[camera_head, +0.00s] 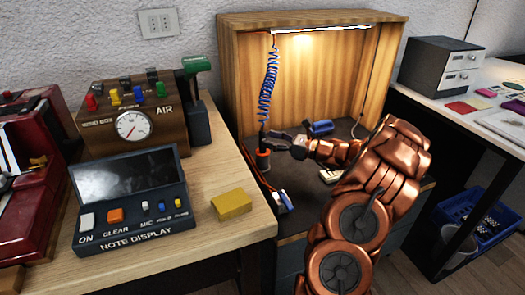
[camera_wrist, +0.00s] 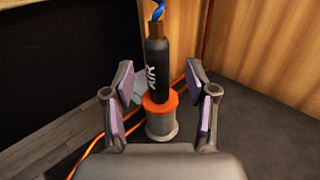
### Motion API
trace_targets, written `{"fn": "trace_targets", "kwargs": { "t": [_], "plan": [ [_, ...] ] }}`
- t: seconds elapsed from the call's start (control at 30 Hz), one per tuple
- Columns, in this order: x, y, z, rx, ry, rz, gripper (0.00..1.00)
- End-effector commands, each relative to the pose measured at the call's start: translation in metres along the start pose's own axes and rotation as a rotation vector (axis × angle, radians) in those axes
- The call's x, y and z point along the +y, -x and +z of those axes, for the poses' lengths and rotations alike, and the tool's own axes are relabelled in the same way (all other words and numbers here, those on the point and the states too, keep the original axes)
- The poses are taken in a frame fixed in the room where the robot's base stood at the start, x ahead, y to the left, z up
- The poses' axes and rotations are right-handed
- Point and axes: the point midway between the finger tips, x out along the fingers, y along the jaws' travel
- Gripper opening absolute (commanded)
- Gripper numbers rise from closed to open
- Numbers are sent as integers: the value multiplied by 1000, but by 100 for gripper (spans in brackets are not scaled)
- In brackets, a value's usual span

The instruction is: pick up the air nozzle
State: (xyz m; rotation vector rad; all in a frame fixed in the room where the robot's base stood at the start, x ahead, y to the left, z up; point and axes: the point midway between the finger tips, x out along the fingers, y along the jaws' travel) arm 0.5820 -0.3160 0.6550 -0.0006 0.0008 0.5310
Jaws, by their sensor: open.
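The air nozzle (camera_wrist: 158,68) is a black upright cylinder marked AIR. Its lower end sits in a grey holder with an orange rim (camera_wrist: 162,120), and a blue coiled hose (camera_head: 268,85) runs up from its top. In the head view the nozzle (camera_head: 263,141) stands at the left side of the wooden booth. My gripper (camera_wrist: 159,95) is open, with one finger on each side of the nozzle in the wrist view. A gap shows between each pad and the nozzle. In the head view my gripper (camera_head: 283,141) is just right of the nozzle.
The wooden booth (camera_head: 228,60) has walls at the back and sides. A blue object (camera_head: 320,127) lies behind my gripper, and a blue and white item (camera_head: 284,200) lies in front of the holder. An orange cable (camera_wrist: 95,143) runs along the booth floor.

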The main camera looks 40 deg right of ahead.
Motion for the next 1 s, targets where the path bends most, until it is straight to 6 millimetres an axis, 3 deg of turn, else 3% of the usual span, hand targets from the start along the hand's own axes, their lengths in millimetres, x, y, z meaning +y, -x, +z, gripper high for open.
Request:
{"fn": "trace_targets", "kwargs": {
  "t": [0.23, 0.57, 1.0],
  "plan": [
    [2, -32, -3, 1, 2, 2, 57],
    [2, -37, -1, -1, 1, 0, 57],
    [2, -37, -1, -1, 1, 0, 11]
  ]
}}
